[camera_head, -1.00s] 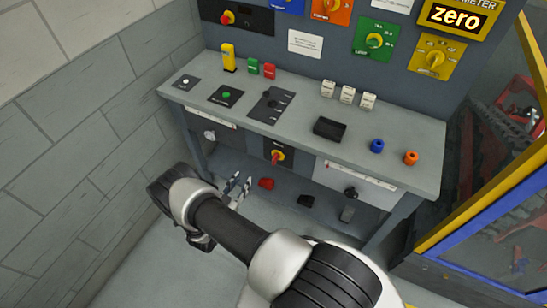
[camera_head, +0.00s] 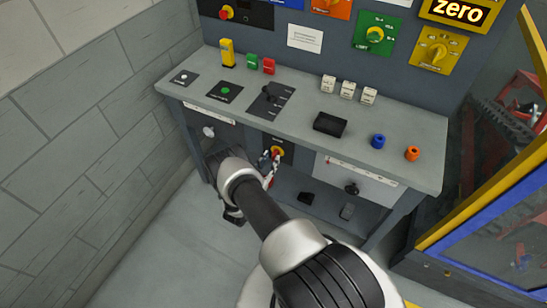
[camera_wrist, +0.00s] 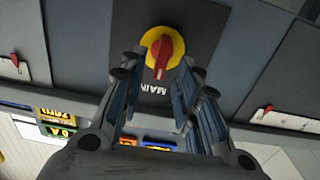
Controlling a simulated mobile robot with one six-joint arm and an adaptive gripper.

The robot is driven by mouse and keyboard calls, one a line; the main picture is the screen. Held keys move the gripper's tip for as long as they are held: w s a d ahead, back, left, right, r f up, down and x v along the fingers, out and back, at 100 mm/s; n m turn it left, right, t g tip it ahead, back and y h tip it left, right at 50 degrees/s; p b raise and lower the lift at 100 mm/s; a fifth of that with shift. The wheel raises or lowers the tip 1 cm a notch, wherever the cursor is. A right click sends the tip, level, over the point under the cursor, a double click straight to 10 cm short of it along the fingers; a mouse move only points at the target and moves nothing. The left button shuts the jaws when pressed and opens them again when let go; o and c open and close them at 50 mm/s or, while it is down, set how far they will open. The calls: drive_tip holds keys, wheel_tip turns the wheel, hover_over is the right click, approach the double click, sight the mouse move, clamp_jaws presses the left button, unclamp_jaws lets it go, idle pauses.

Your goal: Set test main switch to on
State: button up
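The main switch (camera_wrist: 161,52) is a red rotary handle on a yellow disc, set in a dark panel marked MAIN. The wrist view shows it upside down, straight ahead between my fingertips. In the head view the switch (camera_head: 277,152) sits on the bench front below the top, partly covered by my gripper. My gripper (camera_wrist: 155,75) is open, its two fingers spread either side of the red handle. The fingertips are close to the switch; I cannot tell whether they touch it. In the head view my gripper (camera_head: 268,165) is just in front of the panel.
The bench top (camera_head: 213,62) above carries a yellow block (camera_head: 227,53), a black tray (camera_head: 329,125), a blue knob (camera_head: 378,141) and an orange knob (camera_head: 412,153). A back panel with coloured dials rises behind. A brick wall (camera_head: 75,110) stands at the left.

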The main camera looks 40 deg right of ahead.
sight(273, 157)
drive_tip(key=shift+x, duration=1.75)
drive_tip(key=shift+c, duration=0.6)
clamp_jaws()
